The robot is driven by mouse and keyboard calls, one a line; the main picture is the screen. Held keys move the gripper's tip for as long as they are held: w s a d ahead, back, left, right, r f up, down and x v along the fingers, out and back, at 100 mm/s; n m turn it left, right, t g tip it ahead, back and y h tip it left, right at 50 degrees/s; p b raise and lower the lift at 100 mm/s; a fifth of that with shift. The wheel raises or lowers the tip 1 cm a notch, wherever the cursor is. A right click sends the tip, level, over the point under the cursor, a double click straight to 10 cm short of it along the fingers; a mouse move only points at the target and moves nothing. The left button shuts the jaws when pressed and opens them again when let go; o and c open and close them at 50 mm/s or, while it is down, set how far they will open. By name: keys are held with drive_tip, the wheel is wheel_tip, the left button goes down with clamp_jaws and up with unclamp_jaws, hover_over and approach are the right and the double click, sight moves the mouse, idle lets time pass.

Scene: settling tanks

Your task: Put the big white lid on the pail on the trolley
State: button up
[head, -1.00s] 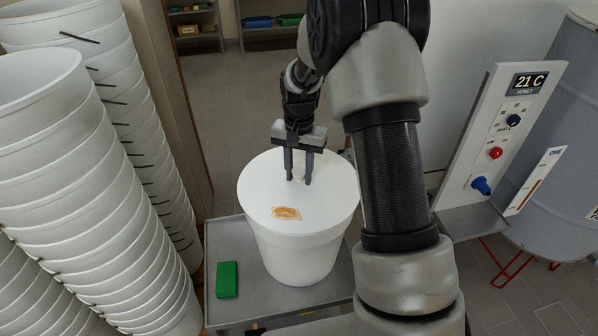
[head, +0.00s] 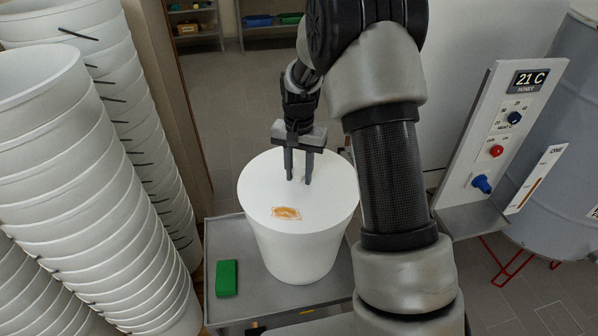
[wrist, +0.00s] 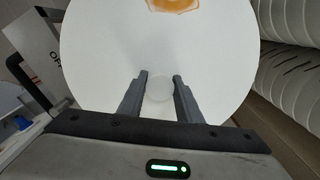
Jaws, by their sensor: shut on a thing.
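The big white lid (head: 260,190) is a round disc with an orange mark on its top. It lies over the mouth of the white pail (head: 295,255), which stands upright on the grey trolley (head: 235,305). In the head view the lid looks level and flush with the pail's rim. My gripper (head: 298,180) points down at the lid's middle, and its fingers are shut on the small pale knob there. In the wrist view the lid (wrist: 100,45) fills the middle, with the knob (wrist: 160,88) between my fingertips (wrist: 160,80). The far rim is hidden from the head view.
A green block (head: 227,278) lies on the trolley left of the pail. Tall stacks of white pails (head: 90,190) stand at the left. A control panel (head: 500,140) and a grey drum (head: 560,150) stand at the right. Floor behind the trolley is clear.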

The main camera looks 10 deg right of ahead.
idle(0.3)
drive_tip(key=o, duration=1.8)
drive_tip(key=shift+c, duration=0.2)
drive_tip(key=shift+r+p, duration=2.2)
drive_tip(key=shift+r, duration=1.3)
